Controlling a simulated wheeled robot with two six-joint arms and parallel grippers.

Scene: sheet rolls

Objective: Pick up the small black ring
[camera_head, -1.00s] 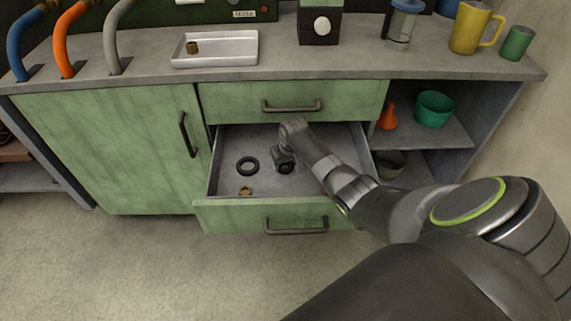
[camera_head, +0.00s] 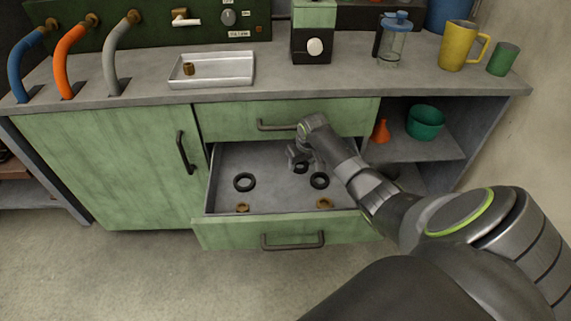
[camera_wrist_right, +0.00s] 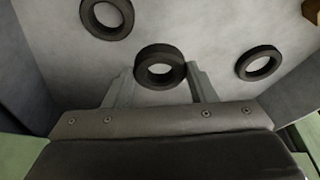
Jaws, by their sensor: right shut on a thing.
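The small black ring (camera_head: 301,167) is between the fingertips of my right gripper (camera_head: 298,160), over the open drawer. In the right wrist view the ring (camera_wrist_right: 160,68) sits between the two fingers of that gripper (camera_wrist_right: 160,84), which is shut on it. Two other black rings lie on the drawer floor, one to the left (camera_head: 244,182) and one to the right (camera_head: 319,181). My left gripper is not in view.
The open drawer (camera_head: 222,228) also holds two brass pieces, at the left (camera_head: 242,208) and the right (camera_head: 324,203). Above it are a shut drawer (camera_head: 225,118) and a countertop with a white tray (camera_head: 240,84).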

